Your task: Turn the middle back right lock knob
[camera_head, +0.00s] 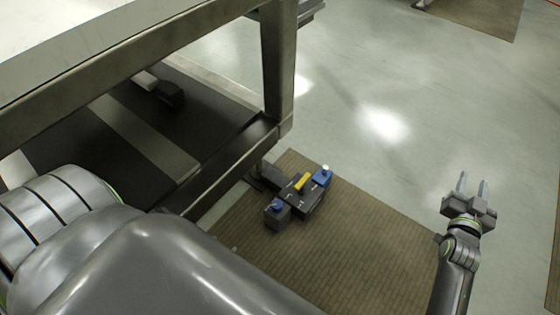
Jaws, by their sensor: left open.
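No turret plate and no lock knob can be made out in the head view. My right gripper (472,186) is at the right, above the grey floor. Its two fingers point up the picture, apart, with nothing between them. My left arm fills the lower left as large grey links. Its gripper cannot be seen.
A grey metal table frame (280,65) with a light top runs across the upper left. A dark device with blue and yellow parts (310,196) sits on a brown mat (350,245) by its leg. The floor (385,80) at upper right is mostly clear.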

